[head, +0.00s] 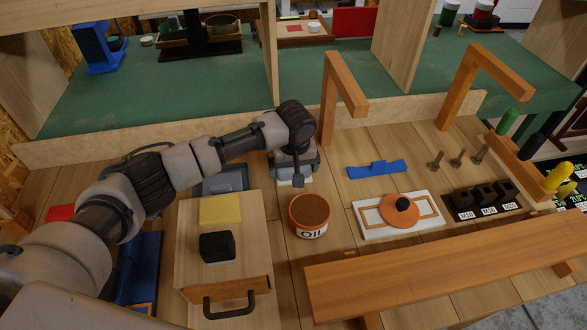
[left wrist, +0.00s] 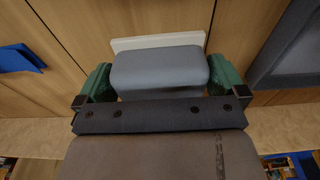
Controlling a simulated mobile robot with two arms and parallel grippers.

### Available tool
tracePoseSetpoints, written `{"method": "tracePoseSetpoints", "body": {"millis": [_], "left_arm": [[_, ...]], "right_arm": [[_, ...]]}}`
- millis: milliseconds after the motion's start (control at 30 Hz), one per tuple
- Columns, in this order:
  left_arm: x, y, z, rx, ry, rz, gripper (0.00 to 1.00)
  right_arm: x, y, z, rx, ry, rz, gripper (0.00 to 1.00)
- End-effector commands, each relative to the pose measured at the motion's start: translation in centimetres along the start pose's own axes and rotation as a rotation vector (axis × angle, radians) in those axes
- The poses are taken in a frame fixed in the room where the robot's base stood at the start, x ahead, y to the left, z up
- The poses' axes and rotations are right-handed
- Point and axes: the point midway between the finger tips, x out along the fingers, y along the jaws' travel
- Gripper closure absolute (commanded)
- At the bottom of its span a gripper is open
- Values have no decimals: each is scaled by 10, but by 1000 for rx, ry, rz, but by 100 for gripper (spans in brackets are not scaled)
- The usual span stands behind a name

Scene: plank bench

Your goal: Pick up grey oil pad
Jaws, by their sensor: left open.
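The grey oil pad (left wrist: 160,68), a rounded grey block on a thin white base, shows in the left wrist view between the two green fingers of my left gripper (left wrist: 150,85). The gripper is open, with one finger on each side of the pad; I cannot tell whether they touch it. In the head view my left gripper (head: 295,170) points down at the bench behind the oil pot and hides most of the pad. My right gripper is not in view.
A dark grey tray (head: 224,180) lies left of the gripper. An orange pot marked OIL (head: 311,228) stands in front. A wooden drawer box (head: 240,268) carries a yellow block (head: 220,209) and a black block (head: 217,247). A wooden arch (head: 328,100) stands close on the right.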

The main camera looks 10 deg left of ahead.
Motion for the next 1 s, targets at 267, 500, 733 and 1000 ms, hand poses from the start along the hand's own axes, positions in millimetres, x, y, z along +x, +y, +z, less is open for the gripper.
{"method": "tracePoseSetpoints", "body": {"millis": [267,500,733,1000], "left_arm": [[0,0,0,0,0,0,28],[-1,0,0,0,1,1,35],[-25,1,-4,0,3,5,35],[-78,1,-10,1,3,3,35]], "right_arm": [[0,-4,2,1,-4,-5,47],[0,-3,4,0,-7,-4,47],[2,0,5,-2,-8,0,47],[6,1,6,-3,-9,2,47]]}}
